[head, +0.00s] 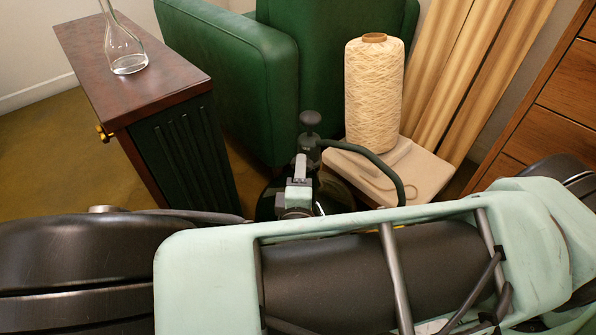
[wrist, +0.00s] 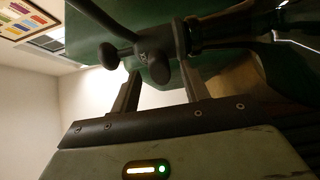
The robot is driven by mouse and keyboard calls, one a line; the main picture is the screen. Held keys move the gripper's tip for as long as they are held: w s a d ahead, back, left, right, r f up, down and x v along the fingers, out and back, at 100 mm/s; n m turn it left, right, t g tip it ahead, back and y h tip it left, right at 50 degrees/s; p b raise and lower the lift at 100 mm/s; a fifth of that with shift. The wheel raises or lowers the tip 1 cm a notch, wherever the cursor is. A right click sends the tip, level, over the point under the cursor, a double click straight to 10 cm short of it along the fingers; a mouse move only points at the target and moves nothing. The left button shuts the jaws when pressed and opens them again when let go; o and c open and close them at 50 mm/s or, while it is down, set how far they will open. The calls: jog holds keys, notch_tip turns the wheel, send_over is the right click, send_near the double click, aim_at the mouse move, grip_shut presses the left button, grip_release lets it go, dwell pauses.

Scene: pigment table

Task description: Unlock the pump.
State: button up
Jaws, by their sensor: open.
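The pump is a dark piece with a round black knob (head: 310,119) on top and a curved dark hose (head: 378,165), standing in front of the armchair in the head view. Its lower body is mostly hidden behind my arm. In the wrist view a dark lobed handle (wrist: 143,52) of the pump is just beyond my gripper (wrist: 160,84). The two fingers are apart with nothing clamped between them. One lobe hangs near the gap between the fingertips; I cannot tell whether they touch it.
A dark red-topped cabinet (head: 165,65) with a glass flask (head: 126,50) stands at left. A green armchair (head: 245,75) is behind. A thread cone (head: 374,95) stands on a pale slab (head: 425,175) at right. Wooden drawers (head: 560,95) are at far right.

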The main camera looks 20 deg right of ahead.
jog(key=shift+w+d, duration=0.2)
jog(key=shift+w, duration=0.1)
jog(key=c, duration=1)
jog(key=shift+w+a+f+m+h+p, duration=0.1)
jog(key=shift+m+h+p, duration=0.75)
jog(key=shift+m, duration=2.65)
jog(key=shift+w+a+f+m+h+p, duration=0.15)
jog(key=shift+m+h+p, duration=0.65)
jog(key=shift+m, duration=2.7)
jog(key=shift+s+a+f+m+h+p, duration=0.1)
jog(key=shift+m+h+p, duration=0.3)
jog(key=shift+m+h, duration=2)
jog(key=shift+m+y, duration=1.15)
jog(key=shift+m, duration=0.05)
